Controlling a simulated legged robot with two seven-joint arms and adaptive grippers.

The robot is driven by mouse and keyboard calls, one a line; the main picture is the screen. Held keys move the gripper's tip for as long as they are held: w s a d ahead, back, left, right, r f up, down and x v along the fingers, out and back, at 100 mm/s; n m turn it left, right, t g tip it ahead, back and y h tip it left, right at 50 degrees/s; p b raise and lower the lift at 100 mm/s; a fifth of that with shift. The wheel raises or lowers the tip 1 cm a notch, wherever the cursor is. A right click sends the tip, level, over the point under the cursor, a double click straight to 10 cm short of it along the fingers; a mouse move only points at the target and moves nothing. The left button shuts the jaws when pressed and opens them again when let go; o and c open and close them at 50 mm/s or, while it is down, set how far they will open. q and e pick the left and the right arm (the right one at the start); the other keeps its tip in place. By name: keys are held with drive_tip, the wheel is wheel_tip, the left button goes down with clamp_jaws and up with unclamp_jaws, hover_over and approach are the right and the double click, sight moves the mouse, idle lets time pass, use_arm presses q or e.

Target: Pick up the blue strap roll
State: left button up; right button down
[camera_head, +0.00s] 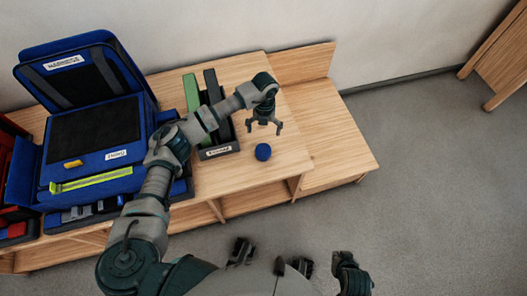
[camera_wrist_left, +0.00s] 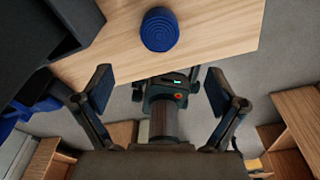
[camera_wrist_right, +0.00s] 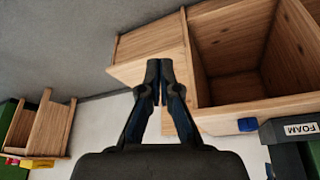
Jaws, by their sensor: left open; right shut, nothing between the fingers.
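The blue strap roll (camera_head: 263,152) sits on the wooden table, right of a dark labelled box. My left gripper (camera_head: 264,130) is open and empty, just above and behind the roll in the head view. In the left wrist view the roll (camera_wrist_left: 160,30) shows its ringed top, centred between but beyond the open fingers (camera_wrist_left: 158,85) and apart from them. My right gripper (camera_wrist_right: 160,72) is shut and empty in the right wrist view, below table level. A small blue shape (camera_wrist_right: 247,125) there, near the FOAM label, looks like the roll.
A dark box (camera_head: 220,153) with upright green and black pieces stands left of the roll. A large open blue case (camera_head: 95,140) fills the table's left. The table's front edge is close to the roll; a lower wooden shelf (camera_head: 335,150) to its right is bare.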

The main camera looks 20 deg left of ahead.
use_arm(q)
drive_tip(key=b, duration=0.1)
hover_over(263, 150)
drive_tip(key=w, duration=0.1)
wheel_tip(263, 150, down, 6)
drive_tip(key=shift+f, duration=0.1)
drive_tip(key=shift+s+d+f, duration=0.1)
drive_tip(key=shift+f, duration=0.85)
drive_tip(key=f, duration=0.1)
drive_tip(key=f+b, duration=0.1)
drive_tip(key=f, duration=0.1)
drive_tip(key=shift+s+f, duration=0.3)
drive_tip(key=shift+f, duration=0.45)
drive_tip(key=shift+r, duration=0.1)
use_arm(e)
drive_tip(key=w+a+r+t, duration=0.1)
drive_tip(key=w+t, duration=0.1)
drive_tip(key=w, duration=0.2)
drive_tip(key=w+a+r+t+y, duration=0.1)
drive_tip(key=w+a+r+t, duration=0.1)
drive_tip(key=w+t, duration=0.1)
drive_tip(key=shift+w, duration=0.85)
use_arm(q)
drive_tip(key=c, duration=1.3)
use_arm(e)
drive_tip(key=shift+f, duration=0.1)
use_arm(q)
drive_tip(key=shift+o, duration=0.2)
